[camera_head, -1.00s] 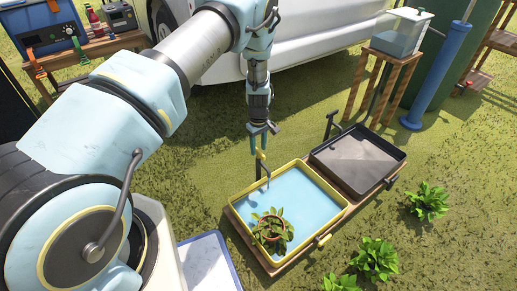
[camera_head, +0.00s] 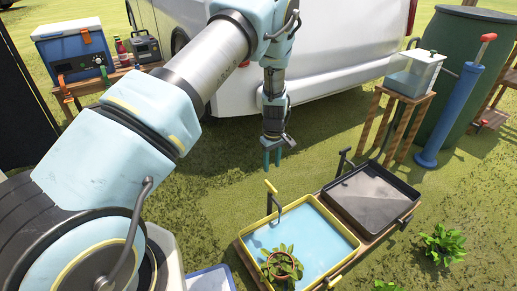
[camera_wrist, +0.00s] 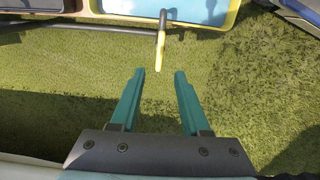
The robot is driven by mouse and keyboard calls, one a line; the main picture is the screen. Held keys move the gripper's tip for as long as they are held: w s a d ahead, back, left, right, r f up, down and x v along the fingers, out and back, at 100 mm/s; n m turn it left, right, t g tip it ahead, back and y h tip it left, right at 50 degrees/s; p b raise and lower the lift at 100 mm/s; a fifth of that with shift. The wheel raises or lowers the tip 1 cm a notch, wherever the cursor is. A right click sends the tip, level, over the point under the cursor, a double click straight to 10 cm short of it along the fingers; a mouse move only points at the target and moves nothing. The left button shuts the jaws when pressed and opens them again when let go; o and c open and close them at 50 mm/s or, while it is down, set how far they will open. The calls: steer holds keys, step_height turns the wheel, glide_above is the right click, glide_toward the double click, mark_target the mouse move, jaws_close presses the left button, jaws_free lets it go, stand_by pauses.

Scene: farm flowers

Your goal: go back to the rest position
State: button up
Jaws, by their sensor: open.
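My gripper (camera_head: 273,158) hangs in the air behind the yellow-rimmed tray, above the grass. Its teal fingers are apart with nothing between them, as the wrist view (camera_wrist: 157,85) also shows. The yellow-rimmed blue tray (camera_head: 315,240) holds a potted plant (camera_head: 282,266) at its near left corner. The tray's dark handle with a yellow tip (camera_head: 271,188) stands below my gripper in the head view. In the wrist view the yellow tip (camera_wrist: 160,52) is just beyond the fingertips, apart from them.
A black tray (camera_head: 370,203) adjoins the blue one. A white vehicle (camera_head: 340,45) stands behind my arm. A wooden stand (camera_head: 405,120) with a clear tank (camera_head: 413,75) and a blue pump (camera_head: 450,105) are at the right. A blue cooler (camera_head: 75,55) is at the left. Open grass surrounds the trays.

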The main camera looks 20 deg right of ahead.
steer(key=w+a+r+m, duration=0.1)
steer(key=w+a+r, duration=0.1)
steer(key=a+r, duration=1.6)
steer(key=s+a+r+m+t, duration=0.1)
steer(key=s+a+r, duration=0.5)
steer(key=a, duration=0.4)
steer(key=s+a+r+m+t, duration=0.15)
steer(key=s+a+r, duration=0.25)
steer(key=s+a, duration=0.4)
step_height(320, 180, up, 28)
steer(key=w+p, duration=0.1)
steer(key=p, duration=2.7)
steer(key=shift+a+g+p, duration=0.35)
steer(key=shift+a+g, duration=0.1)
